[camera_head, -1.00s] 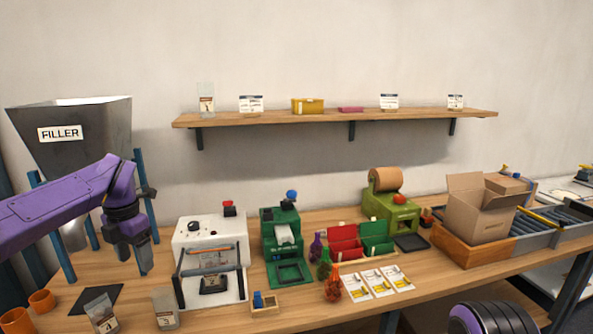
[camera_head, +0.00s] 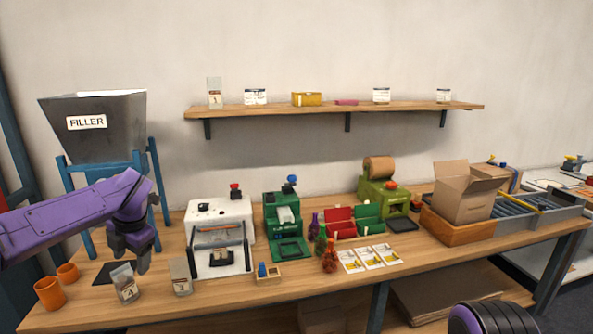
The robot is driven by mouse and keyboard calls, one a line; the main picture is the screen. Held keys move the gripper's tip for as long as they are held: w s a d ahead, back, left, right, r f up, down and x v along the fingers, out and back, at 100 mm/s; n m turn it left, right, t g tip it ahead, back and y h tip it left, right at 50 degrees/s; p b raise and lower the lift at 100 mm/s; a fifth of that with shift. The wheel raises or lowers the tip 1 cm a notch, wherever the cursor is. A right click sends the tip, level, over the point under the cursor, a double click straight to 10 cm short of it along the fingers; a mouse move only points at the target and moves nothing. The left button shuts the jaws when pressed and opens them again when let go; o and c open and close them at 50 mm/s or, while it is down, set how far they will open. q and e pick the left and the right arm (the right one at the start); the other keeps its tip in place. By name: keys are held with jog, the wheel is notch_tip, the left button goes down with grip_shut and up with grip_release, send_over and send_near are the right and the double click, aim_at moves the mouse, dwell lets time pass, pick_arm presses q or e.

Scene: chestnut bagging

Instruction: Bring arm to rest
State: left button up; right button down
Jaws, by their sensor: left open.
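My left arm, purple, comes in from the left in the head view. Its dark gripper (camera_head: 143,262) points down over the left part of the workbench, open and with nothing visible between its fingers. It hangs near a small clear bag with a label (camera_head: 125,284) and just left of a second labelled bag (camera_head: 181,277). Only a dark, ribbed, rounded part of my right arm shows at the bottom right; its gripper is out of view.
The filler hopper (camera_head: 95,127) stands behind my left arm. Orange cups (camera_head: 50,293) sit at the bench's left end. A white sealing machine (camera_head: 219,238), a green machine (camera_head: 284,228) and an open cardboard box (camera_head: 466,193) stand to the right. Bare wood (camera_head: 330,282) runs along the front.

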pick_arm(q)
jog(key=s+d+f+m+t+y, duration=0.1)
jog(key=s+d+f+m+t, duration=0.25)
jog(key=f, duration=0.55)
jog(key=s+d+f+m+t+y, duration=0.1)
jog(key=s+d+f+m, duration=0.25)
jog(key=f+m, duration=0.45)
jog(key=s+d+f+m+t+y, duration=0.1)
jog(key=s+d+f+m+t, duration=0.25)
jog(key=f, duration=0.65)
jog(key=s+a+f+m+g+h, duration=0.1)
jog(key=s+f+m+g, duration=0.2)
jog(key=s, duration=1.2)
jog(key=s+a+f+m+g+h+b, duration=0.1)
jog(key=s+f+m, duration=0.6)
jog(key=s, duration=0.8)
jog(key=shift+f+g+h, duration=0.5)
jog(key=shift+g, duration=0.6)
